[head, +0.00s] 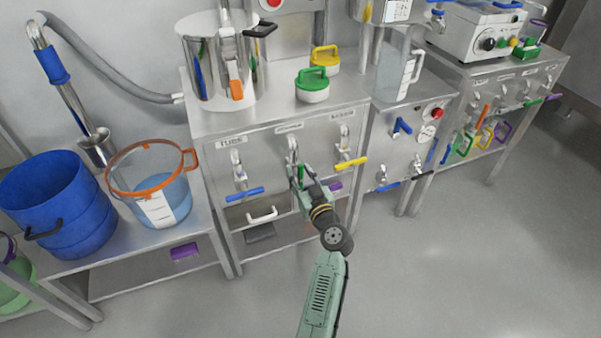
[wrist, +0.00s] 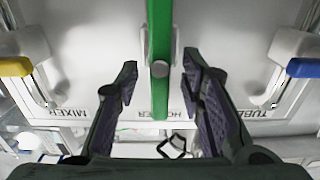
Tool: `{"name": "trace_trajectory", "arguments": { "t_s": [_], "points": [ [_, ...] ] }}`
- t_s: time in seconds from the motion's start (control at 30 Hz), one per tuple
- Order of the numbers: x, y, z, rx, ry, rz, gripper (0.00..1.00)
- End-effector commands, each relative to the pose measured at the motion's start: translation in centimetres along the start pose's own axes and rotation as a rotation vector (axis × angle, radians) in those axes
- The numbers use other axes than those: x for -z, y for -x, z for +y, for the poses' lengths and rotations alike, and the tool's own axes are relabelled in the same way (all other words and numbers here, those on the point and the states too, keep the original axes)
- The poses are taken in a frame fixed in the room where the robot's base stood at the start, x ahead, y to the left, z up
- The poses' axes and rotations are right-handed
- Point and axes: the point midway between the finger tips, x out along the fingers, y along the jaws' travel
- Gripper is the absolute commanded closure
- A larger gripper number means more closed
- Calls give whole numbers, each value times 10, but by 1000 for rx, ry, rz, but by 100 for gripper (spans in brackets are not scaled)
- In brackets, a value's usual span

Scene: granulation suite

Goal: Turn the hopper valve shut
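The hopper valve (head: 292,152) is the middle of three valves on the steel cabinet front. Its green lever (wrist: 160,60) runs upright in the wrist view, between the words MIXER and TUBE, over a partly hidden middle label. In the head view only a little of the green lever (head: 300,172) shows; my arm hides the rest. My gripper (wrist: 160,65) is open, with one fingertip on each side of the lever. Gaps show on both sides, so neither finger appears to touch it. The gripper (head: 303,190) also shows in the head view at the valve.
The tube valve with a blue lever (head: 245,194) is to the left, and the mixer valve with a yellow lever (head: 350,163) to the right. A white handle (head: 262,215) is below. An orange-rimmed bucket (head: 160,195) stands left. The floor (head: 450,270) at right is clear.

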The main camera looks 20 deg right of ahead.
Motion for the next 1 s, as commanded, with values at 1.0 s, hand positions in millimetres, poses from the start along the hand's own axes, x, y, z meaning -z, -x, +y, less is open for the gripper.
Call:
{"name": "trace_trajectory", "arguments": {
  "t_s": [1.0],
  "points": [
    [0,1,1,-3,-1,0,100]
  ]
}}
